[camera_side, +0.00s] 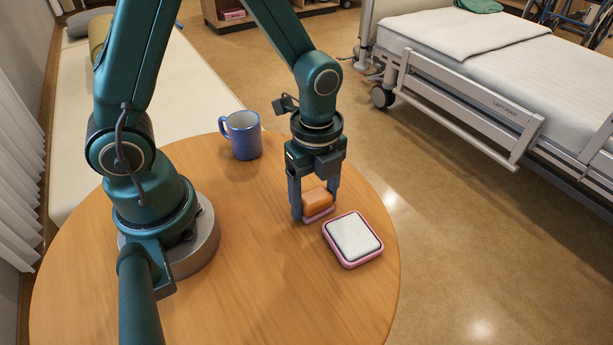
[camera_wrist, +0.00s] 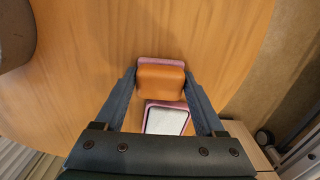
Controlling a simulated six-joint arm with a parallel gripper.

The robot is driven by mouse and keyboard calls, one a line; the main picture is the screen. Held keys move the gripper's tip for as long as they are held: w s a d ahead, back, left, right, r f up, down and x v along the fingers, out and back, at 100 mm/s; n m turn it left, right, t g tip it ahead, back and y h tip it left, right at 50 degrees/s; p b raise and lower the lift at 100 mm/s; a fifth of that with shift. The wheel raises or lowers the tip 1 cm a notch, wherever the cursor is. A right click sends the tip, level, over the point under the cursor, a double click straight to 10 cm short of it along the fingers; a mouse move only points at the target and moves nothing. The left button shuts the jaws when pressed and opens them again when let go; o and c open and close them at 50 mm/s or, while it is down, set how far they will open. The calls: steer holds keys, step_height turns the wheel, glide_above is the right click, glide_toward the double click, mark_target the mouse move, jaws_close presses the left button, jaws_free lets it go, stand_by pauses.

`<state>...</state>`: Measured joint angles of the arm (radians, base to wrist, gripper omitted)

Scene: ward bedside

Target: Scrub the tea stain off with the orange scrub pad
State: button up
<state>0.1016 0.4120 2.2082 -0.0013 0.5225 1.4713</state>
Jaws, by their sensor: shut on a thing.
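The orange scrub pad (camera_side: 317,199) has an orange block top and a pink underside. My gripper (camera_side: 316,207) points down and is shut on it, one finger on each side. The pad is at or just above the round wooden table; I cannot tell whether it touches. In the wrist view, the orange pad (camera_wrist: 160,80) sits between the two finger ends, with a pink edge showing on its far side. No tea stain is visible in either view; the wood under the pad is hidden.
A pink-rimmed tray (camera_side: 350,262) with a white pad-like top lies close to the right of my gripper. A blue mug (camera_side: 241,135) stands at the table's back. The table (camera_side: 290,300) is clear at the front. A bed (camera_side: 480,75) stands beyond, at right.

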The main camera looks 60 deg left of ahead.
step_height(320, 180, up, 2)
steer(key=shift+w+d+r, duration=0.1)
steer(key=shift+d+r, duration=0.05)
steer(key=shift+r, duration=2.9)
steer(key=shift+s, duration=0.2)
